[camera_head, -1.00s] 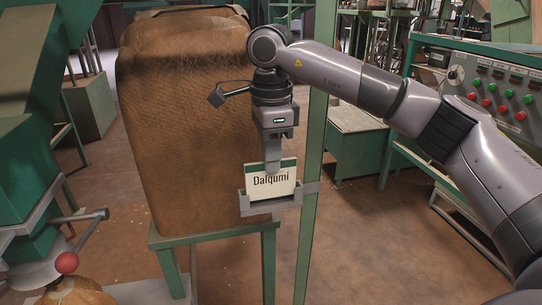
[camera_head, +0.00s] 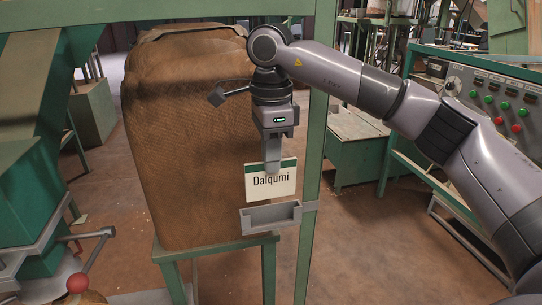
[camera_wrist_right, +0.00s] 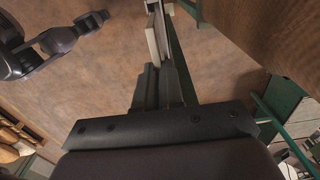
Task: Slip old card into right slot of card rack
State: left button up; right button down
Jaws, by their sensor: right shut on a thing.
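A white card (camera_head: 285,187) with a green top band and the word "Dalqumi" is upright in my right gripper (camera_head: 272,168). The gripper is shut on its upper edge. The card is just above a small grey card holder (camera_head: 272,216), which is fixed to a green post and looks empty. In the right wrist view the card shows as a pale edge (camera_wrist_right: 152,44) beyond the shut fingers (camera_wrist_right: 158,88). I see no card rack with separate slots. My left gripper is not seen in the head view.
A large brown sack (camera_head: 190,140) on a green stand is close behind and left of the card. The green post (camera_head: 312,150) stands just to the right. A control panel (camera_head: 495,100) is at the right.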

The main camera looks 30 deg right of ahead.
jog(key=shift+s, duration=0.1)
jog(key=s+a+b, duration=0.2)
jog(key=s+b, duration=0.1)
jog(key=s, duration=0.6)
jog(key=shift+s+a, duration=0.25)
jog(key=shift+s, duration=0.05)
dwell(0.4)
jog(key=shift+w+a, duration=0.1)
